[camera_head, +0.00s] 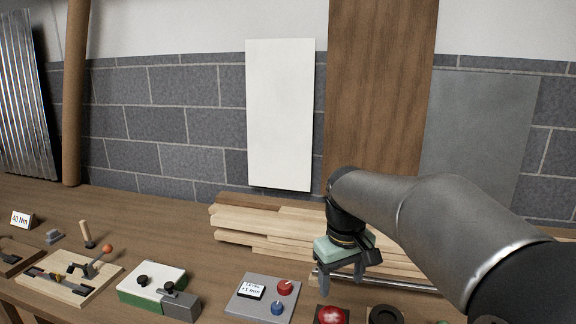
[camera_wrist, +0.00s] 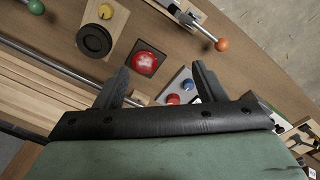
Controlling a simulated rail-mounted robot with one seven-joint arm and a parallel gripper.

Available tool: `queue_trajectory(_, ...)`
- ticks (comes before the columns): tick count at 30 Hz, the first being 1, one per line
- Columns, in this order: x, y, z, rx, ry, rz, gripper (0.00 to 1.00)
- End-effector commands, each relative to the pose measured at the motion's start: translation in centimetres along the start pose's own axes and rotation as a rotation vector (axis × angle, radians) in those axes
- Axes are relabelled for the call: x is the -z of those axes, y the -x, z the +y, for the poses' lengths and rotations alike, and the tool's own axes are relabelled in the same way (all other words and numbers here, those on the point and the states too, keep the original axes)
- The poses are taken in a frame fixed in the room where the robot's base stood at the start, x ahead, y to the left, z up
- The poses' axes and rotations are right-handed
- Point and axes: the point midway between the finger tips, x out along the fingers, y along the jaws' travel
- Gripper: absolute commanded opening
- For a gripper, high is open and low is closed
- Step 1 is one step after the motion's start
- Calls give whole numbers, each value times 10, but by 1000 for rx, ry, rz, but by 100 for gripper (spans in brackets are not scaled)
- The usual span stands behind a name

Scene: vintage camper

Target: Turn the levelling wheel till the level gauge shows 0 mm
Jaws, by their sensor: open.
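A grey panel (camera_head: 247,308) on the bench carries a small white display, the level gauge (camera_head: 251,290), whose small text ends in "mm"; its number is too small to read surely. A red knob (camera_head: 285,288) and a blue knob (camera_head: 278,308) sit on the same panel. I cannot tell which is the levelling wheel. In the wrist view the red knob (camera_wrist: 172,99) and blue knob (camera_wrist: 187,84) show between the fingers, near the right one. My gripper (camera_head: 341,283) is open and empty, above and to the right of the panel, touching none of these.
A red mushroom button (camera_head: 331,315) and a black round wheel (camera_head: 385,316) stand near the bench's front edge, right of the panel. Stacked planks (camera_head: 265,232) and a metal rod (camera_head: 380,285) lie behind. A green-and-white box (camera_head: 150,284) with black knobs stands to the left.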

Motion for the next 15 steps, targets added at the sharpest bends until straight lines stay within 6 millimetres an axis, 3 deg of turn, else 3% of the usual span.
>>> queue_trajectory(1,-38,-9,-4,-2,-63,7,64)
queue_trajectory(6,-138,-49,-25,7,-257,29,64)
queue_trajectory(10,-188,-77,-39,16,-358,40,64)
queue_trajectory(15,-214,-93,-48,22,-414,45,64)
